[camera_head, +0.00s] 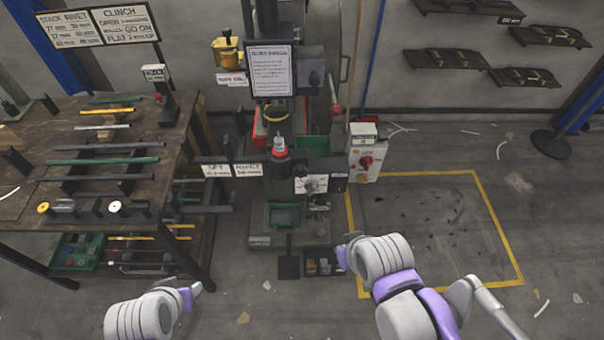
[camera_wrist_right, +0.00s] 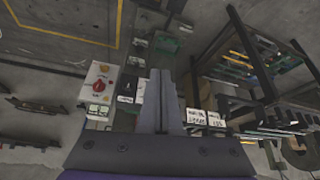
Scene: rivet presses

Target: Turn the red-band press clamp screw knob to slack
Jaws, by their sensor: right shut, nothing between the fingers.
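The press (camera_head: 285,190) stands at the middle of the head view, with a red band (camera_head: 279,152) around its dark post below a grey tip. A small round knob (camera_head: 311,185) sits on a white plate at its front right; I cannot tell whether this is the clamp screw knob, or how it is set. My right gripper (camera_wrist_right: 162,74) is shut and empty in the right wrist view, apart from the press. In the head view my right arm ends low, in front of the press. My left gripper (camera_head: 196,289) is low at left, its fingers unclear.
A white box with a red switch (camera_head: 366,161) stands right of the press. A workbench (camera_head: 60,150) with rods and tools is at left. A parts bin (camera_head: 323,264) lies on the floor before the press.

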